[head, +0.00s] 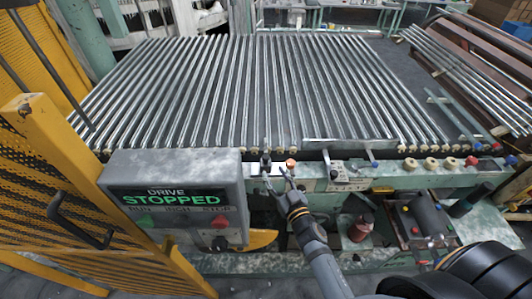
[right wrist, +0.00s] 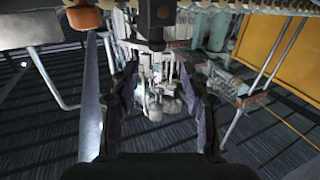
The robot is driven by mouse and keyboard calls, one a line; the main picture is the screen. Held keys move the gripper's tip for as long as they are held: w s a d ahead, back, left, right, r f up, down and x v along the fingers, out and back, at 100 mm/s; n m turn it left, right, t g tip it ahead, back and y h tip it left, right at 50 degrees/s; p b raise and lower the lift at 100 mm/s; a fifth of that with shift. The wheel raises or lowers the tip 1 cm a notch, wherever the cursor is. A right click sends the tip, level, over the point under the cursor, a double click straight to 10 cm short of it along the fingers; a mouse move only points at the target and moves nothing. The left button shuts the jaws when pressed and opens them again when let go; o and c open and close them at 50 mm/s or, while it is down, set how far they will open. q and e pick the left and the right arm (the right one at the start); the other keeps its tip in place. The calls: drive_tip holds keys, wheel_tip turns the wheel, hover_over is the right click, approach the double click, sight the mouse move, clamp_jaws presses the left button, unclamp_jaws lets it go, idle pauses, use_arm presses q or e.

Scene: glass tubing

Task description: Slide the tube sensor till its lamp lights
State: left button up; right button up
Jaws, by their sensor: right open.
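A small dark upright block, which looks like the tube sensor (head: 266,160), stands on the pale strip along the front edge of the tube bed. It seems to be the dark block (right wrist: 155,14) at the top middle of the right wrist view. An orange round lamp (head: 291,163) sits just right of it; I cannot tell whether it is lit. The lamp also shows at the upper left of the right wrist view (right wrist: 85,18). My right gripper (head: 278,178) is open and empty, its fingertips just in front of and below the sensor. My left gripper is out of view.
A grey control box (head: 172,190) reading "DRIVE STOPPED" stands close left of my right gripper. Glass tubes (head: 250,90) lie in rows behind. A small lever unit (head: 346,172) and a red bottle (head: 361,228) are to the right. A yellow guard (head: 70,190) is at left.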

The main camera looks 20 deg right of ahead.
sight(267, 160)
drive_tip(key=w, duration=0.5)
drive_tip(key=shift+f, duration=0.1)
drive_tip(key=w, duration=0.3)
drive_tip(key=shift+a+f, duration=0.15)
drive_tip(key=shift+a, duration=0.05)
drive_tip(key=shift+w+a, duration=0.1)
drive_tip(key=shift+w, duration=0.4)
drive_tip(key=c, duration=0.7)
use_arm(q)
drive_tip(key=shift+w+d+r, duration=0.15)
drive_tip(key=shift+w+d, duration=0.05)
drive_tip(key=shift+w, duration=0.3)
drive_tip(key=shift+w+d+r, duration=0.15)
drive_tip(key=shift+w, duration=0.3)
use_arm(e)
clamp_jaws()
